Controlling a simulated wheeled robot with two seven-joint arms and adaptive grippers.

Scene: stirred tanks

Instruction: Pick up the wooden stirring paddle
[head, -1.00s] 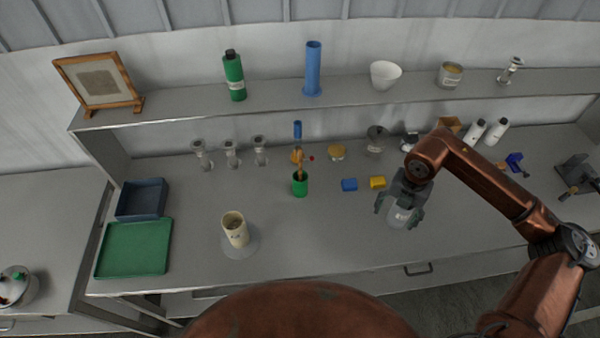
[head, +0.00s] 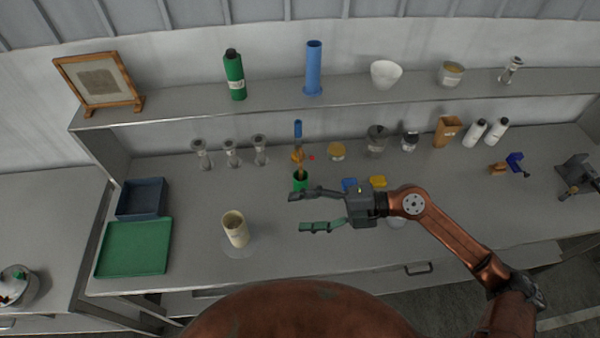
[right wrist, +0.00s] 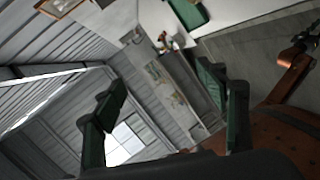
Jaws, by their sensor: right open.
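A brown, wood-coloured stick (head: 301,172), which looks like the stirring paddle, stands upright in a small green cup (head: 300,183) at the middle of the bench in the head view. A blue-topped piece (head: 298,129) shows just above and behind it; I cannot tell if they are joined. My right gripper (head: 300,212) is open and empty, fingers pointing left, just in front of the cup on the near side. In the right wrist view the spread fingers (right wrist: 165,100) have nothing between them; the paddle cannot be made out there. My left gripper is not in view.
A cream beaker (head: 235,229) stands on a round plate to the left. Blue (head: 349,184) and yellow (head: 378,182) blocks sit right of the cup, partly behind my gripper. A green tray (head: 133,248) lies far left. The bench between beaker and cup is clear.

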